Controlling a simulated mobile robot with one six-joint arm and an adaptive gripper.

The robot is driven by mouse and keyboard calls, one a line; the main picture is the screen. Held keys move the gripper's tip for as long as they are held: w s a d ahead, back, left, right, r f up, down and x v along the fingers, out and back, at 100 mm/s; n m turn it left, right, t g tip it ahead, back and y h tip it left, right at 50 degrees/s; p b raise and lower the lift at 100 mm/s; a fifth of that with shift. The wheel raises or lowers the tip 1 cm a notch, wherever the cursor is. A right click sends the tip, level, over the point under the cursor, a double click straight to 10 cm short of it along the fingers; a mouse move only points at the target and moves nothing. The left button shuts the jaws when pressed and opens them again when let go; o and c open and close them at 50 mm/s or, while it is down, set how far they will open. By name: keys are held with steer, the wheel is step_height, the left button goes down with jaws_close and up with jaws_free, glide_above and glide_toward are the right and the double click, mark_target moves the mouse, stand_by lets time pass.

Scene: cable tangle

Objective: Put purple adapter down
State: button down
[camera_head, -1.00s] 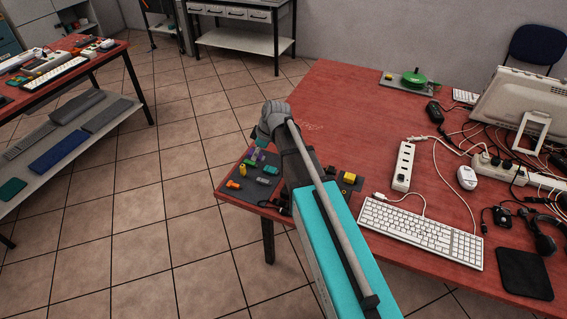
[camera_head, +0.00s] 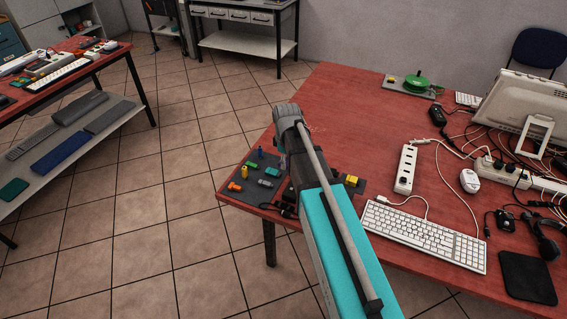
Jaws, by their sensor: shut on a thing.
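My gripper (camera_head: 282,150) points down over the dark mat (camera_head: 238,208) at the near left corner of the red table, beside my arm. Its wrist and my forearm cover most of it, and its fingertips are hard to make out. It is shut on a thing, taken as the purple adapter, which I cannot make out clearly. On the mat to the left are a blue piece (camera_head: 260,153), a green piece (camera_head: 251,164), a yellow piece (camera_head: 244,172), an orange piece (camera_head: 234,187), a grey piece (camera_head: 265,183) and another green piece (camera_head: 273,171).
A yellow piece (camera_head: 352,180) lies on the mat right of my arm. The red table top (camera_head: 345,105) is bare behind my arm.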

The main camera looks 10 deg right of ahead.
mark_target(279, 159)
steer(key=w+f+b, duration=0.2)
steer(key=w, duration=0.2)
steer(key=w+f+b, duration=0.3)
steer(key=w, duration=0.1)
steer(key=w+f+b, duration=0.3)
steer(key=w, duration=0.1)
steer(key=shift+w+f, duration=0.15)
steer(key=shift+f, duration=0.05)
steer(key=shift+w+f+b, duration=0.25)
steer(key=shift+w+b, duration=0.05)
steer(key=shift+b, duration=0.05)
steer(key=shift+w+f+b, duration=0.5)
steer(key=shift+f+b, duration=0.2)
steer(key=shift+s+f+b, duration=0.1)
steer(key=shift+f+b, duration=0.95)
steer(key=shift+f, duration=0.05)
steer(key=shift+f, duration=0.15)
steer(key=shift+c, duration=1.4)
jaws_free()
